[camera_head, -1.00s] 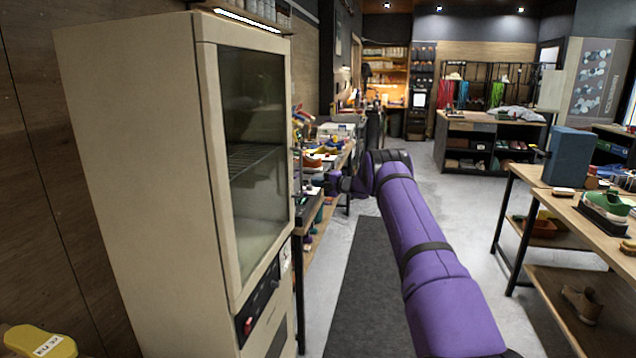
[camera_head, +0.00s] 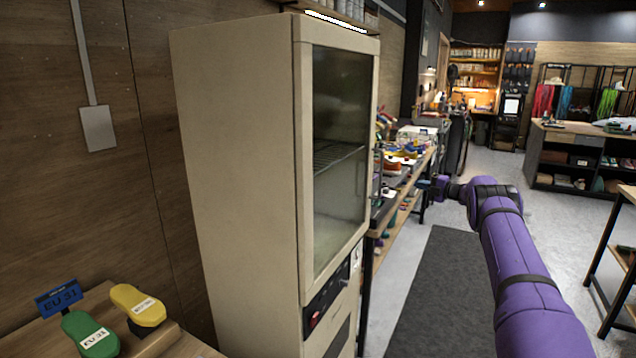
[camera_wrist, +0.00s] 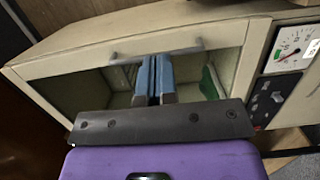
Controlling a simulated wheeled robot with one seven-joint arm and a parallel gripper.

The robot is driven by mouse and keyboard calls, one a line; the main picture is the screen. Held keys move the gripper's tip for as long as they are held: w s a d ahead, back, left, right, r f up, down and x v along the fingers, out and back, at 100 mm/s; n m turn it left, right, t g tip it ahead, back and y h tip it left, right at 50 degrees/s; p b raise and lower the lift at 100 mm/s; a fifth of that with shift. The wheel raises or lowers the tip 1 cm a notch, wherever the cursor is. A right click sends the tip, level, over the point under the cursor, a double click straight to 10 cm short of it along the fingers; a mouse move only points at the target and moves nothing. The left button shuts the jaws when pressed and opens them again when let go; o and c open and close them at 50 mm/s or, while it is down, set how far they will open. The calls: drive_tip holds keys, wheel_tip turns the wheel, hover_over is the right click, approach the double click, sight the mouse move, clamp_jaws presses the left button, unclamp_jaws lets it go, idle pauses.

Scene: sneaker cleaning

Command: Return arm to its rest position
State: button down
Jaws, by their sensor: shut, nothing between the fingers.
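My gripper (camera_head: 424,185) is at the end of my purple arm, in front of the glass-doored cabinet's right side in the head view. In the wrist view its two blue fingers (camera_wrist: 154,78) are pressed together with nothing between them. Behind them in that view is the cabinet's glass door (camera_wrist: 105,85) with a grey bar handle (camera_wrist: 190,47). Whether the fingers touch the door cannot be told. A green shape (camera_wrist: 211,82) shows through the glass. The arm reaches forward over the floor on the right of the head view.
The tall cream cabinet (camera_head: 235,130) stands close on the left. A shelf with shoes (camera_head: 405,160) runs behind the cabinet. The dark floor mat (camera_head: 435,290) is clear.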

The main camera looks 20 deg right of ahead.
drive_tip(key=shift+r, duration=0.1)
drive_tip(key=w+a+r+m+t+h, duration=0.1)
drive_tip(key=a+r+m+h, duration=0.15)
drive_tip(key=r, duration=0.65)
drive_tip(key=a+r+m+t+h, duration=0.1)
drive_tip(key=a+r+m+h, duration=0.2)
drive_tip(key=r, duration=0.6)
drive_tip(key=w+a+r+m+t+h, duration=0.1)
drive_tip(key=a+r+m+t+h, duration=0.2)
drive_tip(key=r, duration=0.5)
drive_tip(key=s+a+r+m+g+h, duration=0.45)
drive_tip(key=s+a+r+m, duration=0.5)
drive_tip(key=s+r, duration=0.25)
drive_tip(key=s+a+r+m+g+h, duration=0.1)
drive_tip(key=s+a+m+g, duration=0.15)
drive_tip(key=s+a, duration=0.75)
drive_tip(key=s+a+f+m+g+y, duration=0.1)
drive_tip(key=s+a+f, duration=0.4)
drive_tip(key=s, duration=0.8)
drive_tip(key=s+a+f+m+g+y, duration=0.1)
drive_tip(key=s+a+f+g, duration=0.3)
drive_tip(key=s, duration=1)
drive_tip(key=s+a+f+m+g+y, duration=0.2)
drive_tip(key=s+a+f, duration=0.5)
drive_tip(key=s, duration=0.7)
drive_tip(key=shift+s+a+f+g, duration=0.2)
drive_tip(key=shift+a+f+g, duration=0.25)
drive_tip(key=shift+a, duration=0.25)
